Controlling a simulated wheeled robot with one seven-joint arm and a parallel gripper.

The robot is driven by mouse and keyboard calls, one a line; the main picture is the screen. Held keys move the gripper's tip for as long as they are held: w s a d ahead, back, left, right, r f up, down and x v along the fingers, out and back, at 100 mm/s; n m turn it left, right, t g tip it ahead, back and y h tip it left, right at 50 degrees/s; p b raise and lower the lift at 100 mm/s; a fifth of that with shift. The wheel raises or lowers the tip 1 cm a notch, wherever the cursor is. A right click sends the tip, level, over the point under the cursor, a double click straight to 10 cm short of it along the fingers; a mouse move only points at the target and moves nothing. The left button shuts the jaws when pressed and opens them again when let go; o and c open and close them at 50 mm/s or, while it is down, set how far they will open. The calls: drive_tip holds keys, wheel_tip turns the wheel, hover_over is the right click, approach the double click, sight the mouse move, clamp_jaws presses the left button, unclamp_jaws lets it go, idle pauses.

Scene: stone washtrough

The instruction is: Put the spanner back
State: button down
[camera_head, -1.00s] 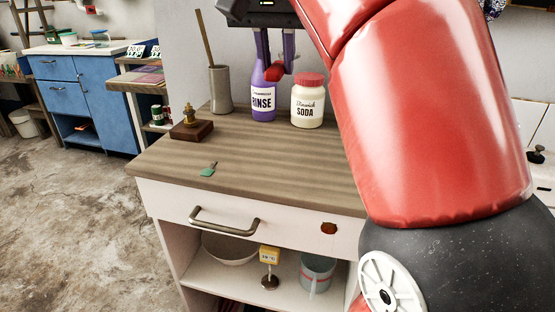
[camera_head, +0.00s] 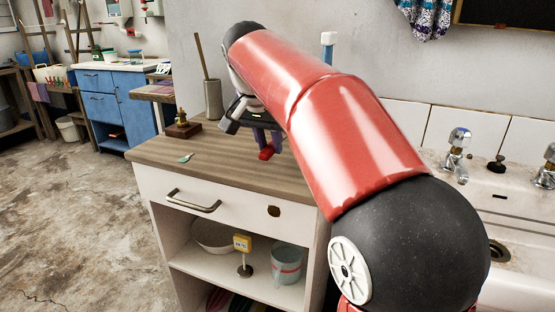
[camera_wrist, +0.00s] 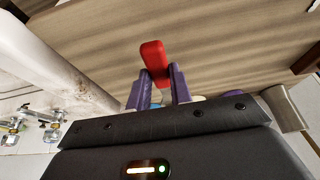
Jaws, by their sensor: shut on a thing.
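My gripper (camera_head: 265,148) has purple fingers, and they are closed on a red-handled tool (camera_head: 266,154), which appears to be the spanner. It hangs above the wooden top of the white cabinet (camera_head: 225,164), toward its right side. In the wrist view the red handle (camera_wrist: 154,60) stands out past the fingertips of my gripper (camera_wrist: 159,78). A little pale metal shows between the fingers; the rest of the tool is hidden.
A brass piece on a wooden block (camera_head: 182,124), a grey pot (camera_head: 213,100) with a stick and a small green-tipped item (camera_head: 186,158) are on the cabinet top. A white washtrough (camera_head: 515,215) with taps stands at the right.

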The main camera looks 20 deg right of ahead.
sight(271, 169)
wheel_tip(271, 169, down, 3)
drive_tip(key=shift+s+d+f+b, duration=0.1)
drive_tip(key=shift+d+b, duration=0.05)
drive_tip(key=shift+b, duration=1)
drive_tip(key=shift+s+r, duration=0.1)
drive_tip(key=shift+r, duration=0.1)
drive_tip(key=shift+f+b, duration=0.35)
drive_tip(key=shift+f, duration=0.4)
drive_tip(key=c, duration=1.3)
unclamp_jaws()
drive_tip(key=shift+f, duration=0.2)
drive_tip(key=shift+o, duration=0.2)
drive_tip(key=w+p+v, duration=0.1)
drive_tip(key=p+v, duration=0.3)
drive_tip(key=v, duration=1)
drive_tip(key=s+d+f+n+t+y, duration=0.1)
drive_tip(key=s+d+f+n, duration=0.1)
drive_tip(key=s+f, duration=0.9)
drive_tip(key=s+d+f+n+y, duration=0.1)
drive_tip(key=s+d+f+n, duration=0.2)
drive_tip(key=s+f, duration=0.8)
wheel_tip(271, 169, down, 4)
drive_tip(key=shift+d+r+n+t+y, duration=0.15)
drive_tip(key=shift+n+t+y, duration=0.25)
drive_tip(key=shift+n, duration=0.6)
drive_tip(key=shift+s, duration=0.15)
